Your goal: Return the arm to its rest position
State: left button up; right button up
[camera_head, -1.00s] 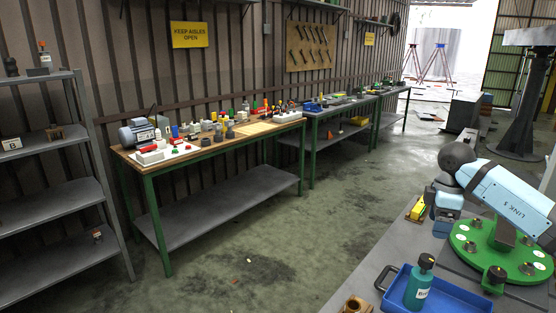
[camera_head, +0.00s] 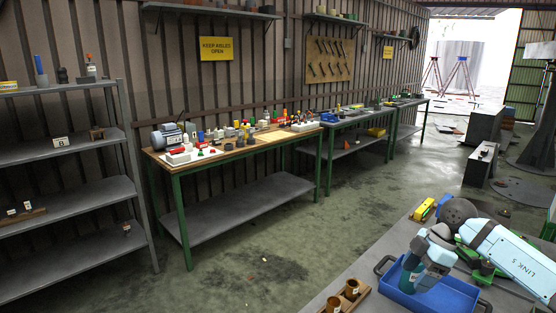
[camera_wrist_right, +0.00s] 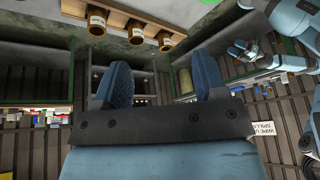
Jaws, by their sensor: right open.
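My right arm comes in from the right edge of the head view, with its light blue link marked LINK 5. My right gripper (camera_head: 412,266) shows in front of the blue tray (camera_head: 455,298) and hides part of it. In the right wrist view, the two dark blue fingers of my right gripper (camera_wrist_right: 160,88) stand wide apart with nothing between them. A light blue arm, apparently my left, shows at the upper right of that view, with its gripper (camera_wrist_right: 240,48) small and its finger opening unclear. My left arm is outside the head view.
A wooden holder with brown cups (camera_head: 351,289) lies left of the tray; labelled cups (camera_wrist_right: 135,32) also show in the wrist view. A green fixture (camera_head: 483,268) is partly behind my arm.

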jog(key=s+a+f+t+y+p, duration=0.1)
jog(key=s+a+t+y, duration=0.2)
jog(key=a+y, duration=0.3)
jog(key=s+a+t+y+p, duration=0.2)
jog(key=s+a+t+y, duration=0.1)
jog(key=a, duration=0.5)
jog(key=s+a+f+t+y+p, duration=0.1)
jog(key=s+a+t+y, duration=0.2)
jog(key=a+y, duration=0.35)
pick_arm(q)
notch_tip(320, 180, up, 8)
jog(key=p, duration=0.4)
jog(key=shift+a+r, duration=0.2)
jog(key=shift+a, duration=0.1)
pick_arm(e)
jog(key=s+d+f+m+t+h, duration=0.2)
jog(key=s+d+f+m+h, duration=0.1)
jog(key=s+f+m+h, duration=1)
jog(key=s+f+h, duration=0.4)
jog(key=s, duration=0.1)
jog(key=shift+s+f, duration=0.15)
